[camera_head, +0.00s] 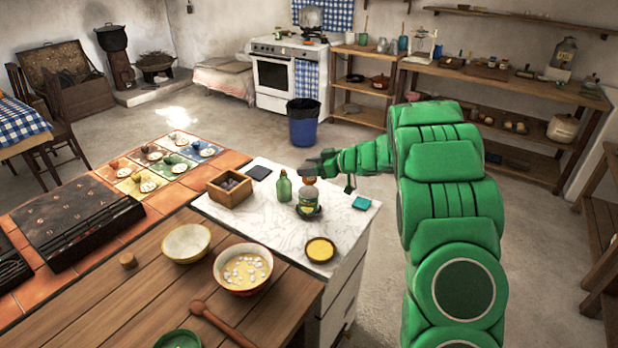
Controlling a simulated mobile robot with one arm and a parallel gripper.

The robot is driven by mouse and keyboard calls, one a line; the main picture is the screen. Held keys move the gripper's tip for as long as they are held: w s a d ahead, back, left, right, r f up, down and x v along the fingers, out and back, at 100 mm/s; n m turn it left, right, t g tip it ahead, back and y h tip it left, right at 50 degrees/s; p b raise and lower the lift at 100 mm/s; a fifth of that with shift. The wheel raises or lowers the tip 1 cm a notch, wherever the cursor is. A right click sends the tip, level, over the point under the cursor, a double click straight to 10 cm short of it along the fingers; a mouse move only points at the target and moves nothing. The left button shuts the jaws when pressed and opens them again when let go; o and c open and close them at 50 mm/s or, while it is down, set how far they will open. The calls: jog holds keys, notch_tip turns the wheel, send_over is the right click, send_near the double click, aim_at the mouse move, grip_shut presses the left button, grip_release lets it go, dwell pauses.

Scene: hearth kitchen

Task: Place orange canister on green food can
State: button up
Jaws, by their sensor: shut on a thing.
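My gripper (312,168) is over the right part of the white marble-patterned counter, reaching in from the right. It is shut on the small orange canister (309,181), which is partly hidden by the fingers. The green food can (308,203) stands upright on the counter directly below the canister in this view. The canister appears lined up over the can's top. At this size I cannot tell whether the two touch.
A green bottle (284,187) stands close to the left of the can. A wooden box (230,193) is farther left. A yellow-filled bowl (320,250) sits in front, and a teal square (362,203) lies right. Bare counter (275,226) shows in front of the bottle.

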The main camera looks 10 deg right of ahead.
jog(key=shift+w+f, duration=0.65)
jog(key=shift+f, duration=0.2)
jog(key=shift+w+f, duration=0.1)
jog(key=shift+f, duration=1.5)
jog(key=shift+f, duration=0.1)
jog(key=o, duration=1)
jog(key=shift+o, duration=0.2)
jog(key=shift+d, duration=0.1)
jog(key=v, duration=1.2)
